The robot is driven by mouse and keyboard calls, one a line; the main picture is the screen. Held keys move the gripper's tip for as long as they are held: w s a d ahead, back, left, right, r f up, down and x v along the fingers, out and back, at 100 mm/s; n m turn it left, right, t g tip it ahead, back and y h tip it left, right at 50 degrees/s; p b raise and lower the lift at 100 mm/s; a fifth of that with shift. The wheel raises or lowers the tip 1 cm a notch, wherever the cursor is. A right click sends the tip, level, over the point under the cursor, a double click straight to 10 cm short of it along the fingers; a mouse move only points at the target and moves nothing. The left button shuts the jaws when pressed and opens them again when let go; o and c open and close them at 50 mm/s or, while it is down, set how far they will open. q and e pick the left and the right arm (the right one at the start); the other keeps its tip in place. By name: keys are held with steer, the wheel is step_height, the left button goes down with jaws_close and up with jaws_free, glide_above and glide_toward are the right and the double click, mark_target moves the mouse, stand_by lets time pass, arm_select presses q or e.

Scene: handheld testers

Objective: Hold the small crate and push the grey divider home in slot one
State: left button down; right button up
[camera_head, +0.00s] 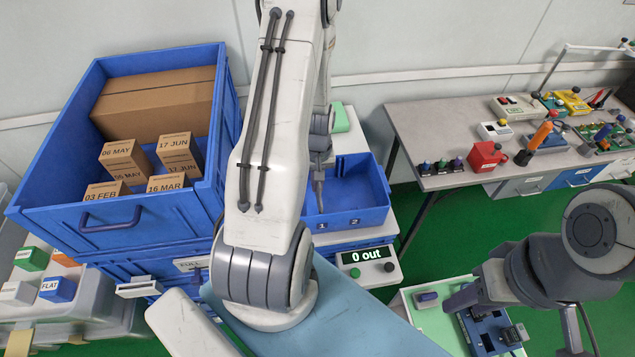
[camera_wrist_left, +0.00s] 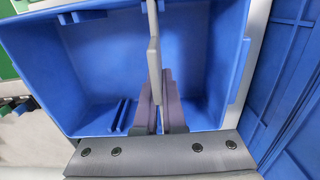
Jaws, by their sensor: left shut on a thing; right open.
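The small blue crate (camera_head: 366,197) stands right of the big blue crate, with marks 1 and 2 on its front wall. It fills much of the left wrist view (camera_wrist_left: 95,60). My left gripper (camera_head: 319,165) points down into it, in line with mark 1. In the left wrist view its fingers (camera_wrist_left: 162,118) are shut on the light grey divider (camera_wrist_left: 154,60), seen edge-on. How deep the divider sits in slot one I cannot tell. Blue ribs (camera_wrist_left: 118,115) stand empty beside it. My right gripper (camera_head: 462,299) is open at the lower right, away from the crate.
The big blue crate (camera_head: 150,215) holds cartons and rises close beside the small one. A grey table (camera_head: 440,125) with testers is at the right. A green-topped tray (camera_head: 432,318) lies below my right gripper.

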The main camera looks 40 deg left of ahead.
arm_select(q)
steer(key=shift+f+b, duration=1.15)
steer(key=shift+f, duration=0.5)
steer(key=c, duration=0.9)
jaws_free()
steer(key=shift+r, duration=0.1)
step_height(320, 180, up, 10)
steer(key=shift+r+b, duration=0.2)
steer(key=shift+b, duration=0.15)
